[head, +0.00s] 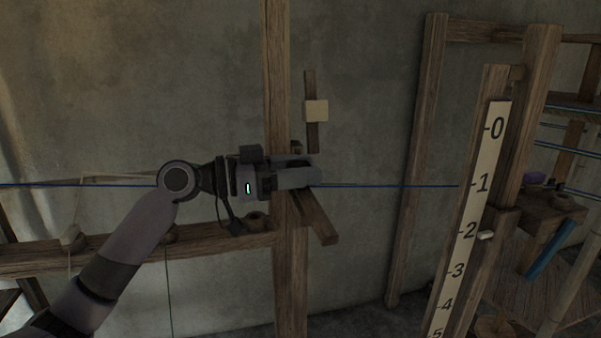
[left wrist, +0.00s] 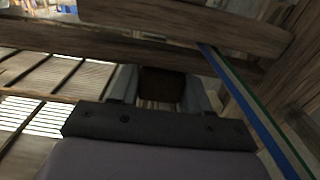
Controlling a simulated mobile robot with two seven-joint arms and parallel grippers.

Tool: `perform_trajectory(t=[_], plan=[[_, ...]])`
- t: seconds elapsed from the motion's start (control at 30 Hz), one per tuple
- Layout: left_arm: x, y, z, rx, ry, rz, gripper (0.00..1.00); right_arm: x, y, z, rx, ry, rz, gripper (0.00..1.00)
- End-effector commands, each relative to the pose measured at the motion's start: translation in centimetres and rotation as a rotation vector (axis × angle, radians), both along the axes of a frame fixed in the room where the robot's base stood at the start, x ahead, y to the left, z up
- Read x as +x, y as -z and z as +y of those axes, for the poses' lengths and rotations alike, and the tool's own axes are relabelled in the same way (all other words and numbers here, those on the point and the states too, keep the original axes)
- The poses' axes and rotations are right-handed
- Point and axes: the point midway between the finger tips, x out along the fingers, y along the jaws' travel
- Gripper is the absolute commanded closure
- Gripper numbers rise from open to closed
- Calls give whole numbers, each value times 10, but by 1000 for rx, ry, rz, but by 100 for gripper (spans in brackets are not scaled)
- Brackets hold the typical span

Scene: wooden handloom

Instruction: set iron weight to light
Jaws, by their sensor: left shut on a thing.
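My left gripper (head: 312,170) reaches in from the left at the wooden post and is shut on a dark brown block. The block (left wrist: 162,86) shows between the two fingers in the left wrist view; in the head view the gripper hides it. I cannot tell for sure whether it is the iron weight. A thin upright wooden bar (head: 310,80) with a pale block (head: 316,111) stands just above the gripper. No marking for light is readable. My right gripper is in neither view.
A wooden post (head: 277,70) rises behind the gripper, with a slanting wooden arm (head: 318,219) below. A blue line (head: 385,186) runs across at gripper height. A numbered scale board (head: 467,215) stands right, with a pale peg (head: 486,235) near 2. Bare wall lies between.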

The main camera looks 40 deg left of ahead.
Motion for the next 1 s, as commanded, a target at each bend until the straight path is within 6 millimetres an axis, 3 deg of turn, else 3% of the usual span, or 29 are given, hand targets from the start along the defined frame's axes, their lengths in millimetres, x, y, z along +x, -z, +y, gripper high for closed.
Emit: perform_trajectory(t=[0.07,0.1,0.13,0.57,1.0], plan=[[0,0,0,-1,-1,-1,100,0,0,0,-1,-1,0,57],[0,0,0,-1,-1,-1,43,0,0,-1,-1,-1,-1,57],[0,0,0,-1,-1,-1,33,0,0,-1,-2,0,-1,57],[-4,2,3,-1,0,2,32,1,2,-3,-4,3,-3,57],[-43,2,37,-2,-1,1,32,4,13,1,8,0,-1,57]])
